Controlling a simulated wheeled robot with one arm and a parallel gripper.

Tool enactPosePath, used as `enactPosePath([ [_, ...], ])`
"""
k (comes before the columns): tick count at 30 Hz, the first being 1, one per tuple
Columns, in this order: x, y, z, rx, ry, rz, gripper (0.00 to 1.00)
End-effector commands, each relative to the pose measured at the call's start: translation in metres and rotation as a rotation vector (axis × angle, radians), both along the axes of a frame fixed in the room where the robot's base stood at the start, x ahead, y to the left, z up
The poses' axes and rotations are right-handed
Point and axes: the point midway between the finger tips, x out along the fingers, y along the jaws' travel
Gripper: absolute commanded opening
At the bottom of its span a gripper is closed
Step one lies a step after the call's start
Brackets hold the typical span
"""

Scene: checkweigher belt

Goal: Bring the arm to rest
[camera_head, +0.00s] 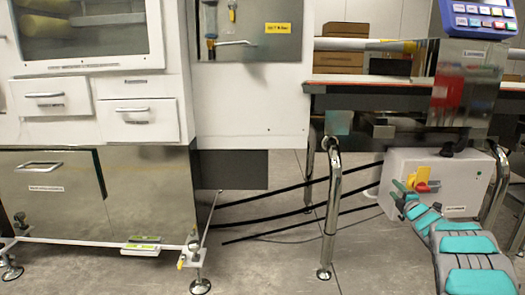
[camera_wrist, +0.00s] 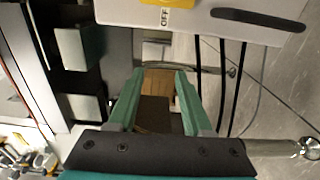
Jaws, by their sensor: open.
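My arm comes in from the lower right of the head view, grey with teal pads. My gripper (camera_head: 404,188) is small there, in front of a light grey control box with a yellow and red switch. I cannot tell from this view whether it touches the box. In the wrist view my gripper (camera_wrist: 160,78) shows two green fingers standing apart. A brown, box-like surface (camera_wrist: 158,84) shows through the gap, seemingly beyond the fingers, and nothing is visibly held.
The control box (camera_head: 463,193) hangs under the conveyor frame (camera_head: 365,90), near a metal leg (camera_head: 331,205). A white and steel cabinet (camera_head: 150,190) stands at left. Black cables (camera_head: 270,205) cross the gap between them. Cardboard boxes (camera_head: 340,61) lie behind. Grey floor is open at lower middle.

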Motion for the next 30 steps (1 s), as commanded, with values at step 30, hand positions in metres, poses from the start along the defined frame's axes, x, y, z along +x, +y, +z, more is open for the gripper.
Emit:
enactPosePath([
  [30, -0.121, 0.011, 0.103, 0.409, 0.334, -0.567, 0.5],
])
